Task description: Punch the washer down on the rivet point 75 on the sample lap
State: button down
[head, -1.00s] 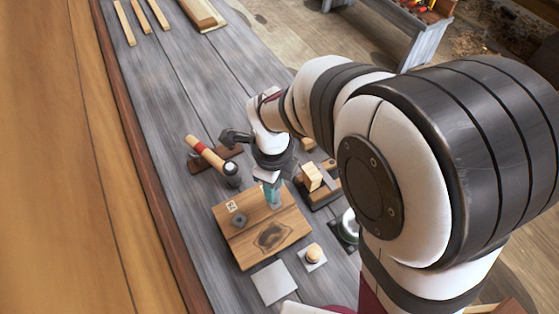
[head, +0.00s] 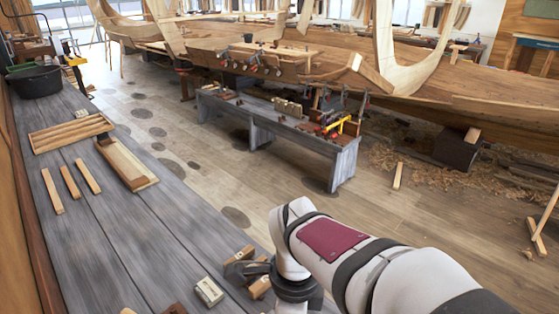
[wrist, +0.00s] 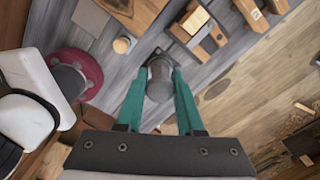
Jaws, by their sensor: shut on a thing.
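In the wrist view my gripper (wrist: 160,88) has its teal fingers shut on a dark grey, roughly cylindrical tool (wrist: 160,72). I cannot tell whether the tool rests on the bench or hangs clear of it. A wooden board (wrist: 135,8), likely the sample lap, is cut off at the top edge. The washer and rivet point 75 are not visible in either current view.
A pale plate (wrist: 90,15), a round wooden knob (wrist: 123,45) and a wooden block (wrist: 190,20) lie near the gripper. In the head view the grey bench (head: 130,225) bears wooden strips (head: 70,182) and a slatted tray (head: 70,133). A second bench (head: 270,122) stands beyond.

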jog(key=shift+r, duration=1.35)
jog(key=shift+w, duration=0.1)
jog(key=shift+w+d+r+n, duration=0.2)
jog(key=shift+w+d+n, duration=0.05)
jog(key=shift+n, duration=0.45)
jog(key=w+d+r+n, duration=0.4)
jog(key=w+d+n, duration=0.2)
jog(key=n, duration=1.2)
jog(key=shift+w+d+r+n, duration=0.3)
jog(key=shift+d, duration=0.2)
